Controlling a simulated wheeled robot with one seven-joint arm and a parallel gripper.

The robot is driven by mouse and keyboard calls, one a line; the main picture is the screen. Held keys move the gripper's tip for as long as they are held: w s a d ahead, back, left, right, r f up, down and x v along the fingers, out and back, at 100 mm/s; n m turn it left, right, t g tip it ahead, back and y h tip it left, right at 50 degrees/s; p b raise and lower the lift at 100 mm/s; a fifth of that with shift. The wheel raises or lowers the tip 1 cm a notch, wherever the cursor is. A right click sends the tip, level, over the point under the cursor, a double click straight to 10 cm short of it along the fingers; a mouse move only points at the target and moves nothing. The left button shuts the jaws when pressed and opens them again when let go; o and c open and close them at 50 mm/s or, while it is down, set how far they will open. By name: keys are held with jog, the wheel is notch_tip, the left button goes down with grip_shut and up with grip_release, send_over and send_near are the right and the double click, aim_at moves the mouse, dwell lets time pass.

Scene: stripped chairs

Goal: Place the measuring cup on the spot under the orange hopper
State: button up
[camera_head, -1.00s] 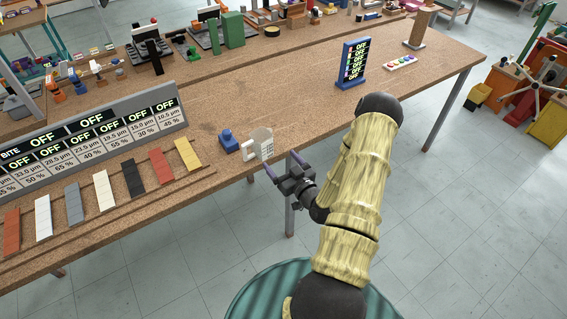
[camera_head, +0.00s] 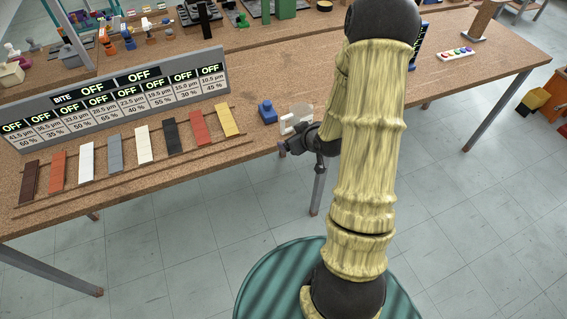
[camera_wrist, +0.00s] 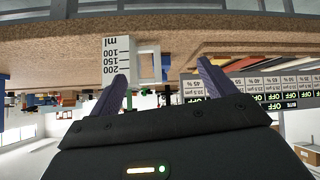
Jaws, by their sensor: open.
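In the head view my gripper (camera_head: 290,146) is just in front of the bench edge beside the cup, partly hidden by my arm. I cannot make out an orange hopper for certain.
The blue block (camera_head: 267,111) stands close left of the cup. Several coloured strips (camera_head: 143,145) lie along the front left, below a display board (camera_head: 120,97). Small orange devices (camera_head: 106,42) stand at the back left. Bare bench (camera_head: 290,70) lies behind the cup.

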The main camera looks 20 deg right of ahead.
jog(key=s+a+r+m+g, duration=0.1)
jog(key=s+a+r+g, duration=0.2)
jog(key=s+a+r, duration=0.2)
jog(key=s+a+r+m+g+h, duration=0.1)
jog(key=s+a+r, duration=0.4)
jog(key=s, duration=0.6)
notch_tip(320, 180, up, 2)
jog(key=m+g, duration=0.1)
jog(key=g, duration=0.1)
jog(key=shift+s+a+g, duration=0.3)
jog(key=shift+g, duration=0.1)
jog(key=shift+c, duration=0.2)
